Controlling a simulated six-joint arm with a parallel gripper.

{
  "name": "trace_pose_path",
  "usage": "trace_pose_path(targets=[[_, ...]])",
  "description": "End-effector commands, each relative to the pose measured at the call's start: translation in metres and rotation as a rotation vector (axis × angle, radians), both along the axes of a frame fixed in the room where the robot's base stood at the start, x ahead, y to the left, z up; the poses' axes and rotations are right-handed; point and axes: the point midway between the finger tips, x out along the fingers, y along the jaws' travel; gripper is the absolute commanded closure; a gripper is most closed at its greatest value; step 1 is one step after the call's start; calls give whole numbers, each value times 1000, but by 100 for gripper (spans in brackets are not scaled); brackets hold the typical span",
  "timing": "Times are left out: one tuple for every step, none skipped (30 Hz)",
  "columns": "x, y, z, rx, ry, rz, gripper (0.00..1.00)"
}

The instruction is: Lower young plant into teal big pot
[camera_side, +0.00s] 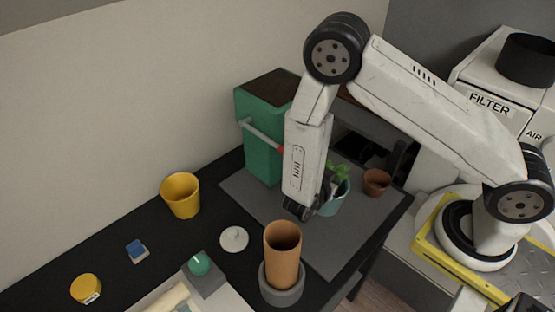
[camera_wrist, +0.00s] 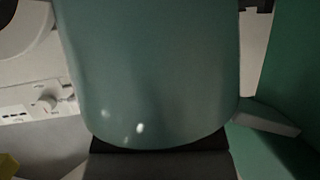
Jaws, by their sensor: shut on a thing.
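The teal pot (camera_side: 331,206) is at the right part of the dark grey mat, beside the lower end of my arm. It fills most of the wrist view (camera_wrist: 155,75), close to the camera. The young plant (camera_side: 339,171) shows green leaves above the pot's rim; its roots and lower stem are hidden. My gripper (camera_side: 310,211) is low at the pot's left side, partly hidden, and is shut on the teal pot. The leaves are out of the wrist view. I cannot tell whether the pot's base touches the mat.
A green box (camera_side: 258,140) with a handle stands behind my arm. A small terracotta pot (camera_side: 377,182) is right of the teal pot. The mat's front area (camera_side: 335,250) is clear.

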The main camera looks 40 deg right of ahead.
Motion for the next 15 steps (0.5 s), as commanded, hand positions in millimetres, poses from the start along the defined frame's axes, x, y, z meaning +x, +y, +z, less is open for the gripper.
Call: trace_pose_path(targets=[[0,0,0,0,0,0,100],[0,0,0,0,0,0,100],[0,0,0,0,0,0,100],[0,0,0,0,0,0,100],[0,0,0,0,0,0,100],[0,0,0,0,0,0,65],[0,0,0,0,0,0,56],[0,0,0,0,0,0,46],[0,0,0,0,0,0,34],[0,0,0,0,0,0,34],[0,0,0,0,0,1,34],[0,0,0,0,0,1,34],[0,0,0,0,0,1,34],[0,0,0,0,0,1,34],[0,0,0,1,0,1,34]])
